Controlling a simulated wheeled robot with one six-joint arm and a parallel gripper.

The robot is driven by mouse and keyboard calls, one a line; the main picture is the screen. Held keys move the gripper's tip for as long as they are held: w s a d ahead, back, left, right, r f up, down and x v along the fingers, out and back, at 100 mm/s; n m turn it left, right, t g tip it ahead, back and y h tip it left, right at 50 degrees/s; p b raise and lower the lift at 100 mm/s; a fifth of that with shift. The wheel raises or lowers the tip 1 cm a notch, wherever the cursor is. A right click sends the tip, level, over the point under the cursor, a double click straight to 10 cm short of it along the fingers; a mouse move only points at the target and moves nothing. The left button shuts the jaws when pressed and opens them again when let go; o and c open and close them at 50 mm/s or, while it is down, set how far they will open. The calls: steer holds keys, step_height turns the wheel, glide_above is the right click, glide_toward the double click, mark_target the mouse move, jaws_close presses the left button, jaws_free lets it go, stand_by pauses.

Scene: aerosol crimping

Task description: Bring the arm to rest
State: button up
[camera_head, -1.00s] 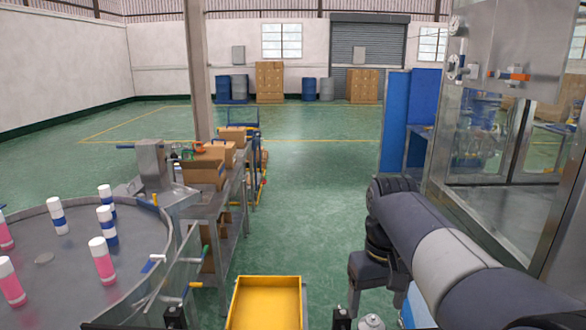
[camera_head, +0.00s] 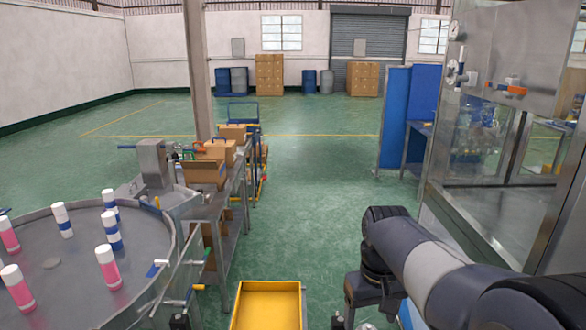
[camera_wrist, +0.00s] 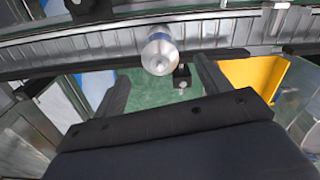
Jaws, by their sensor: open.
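My gripper (camera_wrist: 163,70) shows in the wrist view with its two dark fingers spread apart, so it is open. A silver can (camera_wrist: 160,52) with a rounded end shows beyond the fingers, in line with the gap between them, beside a metal rail (camera_wrist: 90,45). I cannot tell whether it touches the rail, and the fingers do not appear to touch it. In the head view my arm reaches along the lower right and my gripper is out of the picture.
A round metal table (camera_head: 120,255) with several pink and blue white-capped cans (camera_head: 107,268) is at left. A yellow tray (camera_head: 268,287) lies at bottom centre. A glass-walled machine (camera_head: 490,150) stands close on the right.

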step_height(320, 180, up, 5)
steer(key=p, duration=0.3)
steer(key=shift+p, duration=0.3)
steer(key=shift+r, duration=0.8)
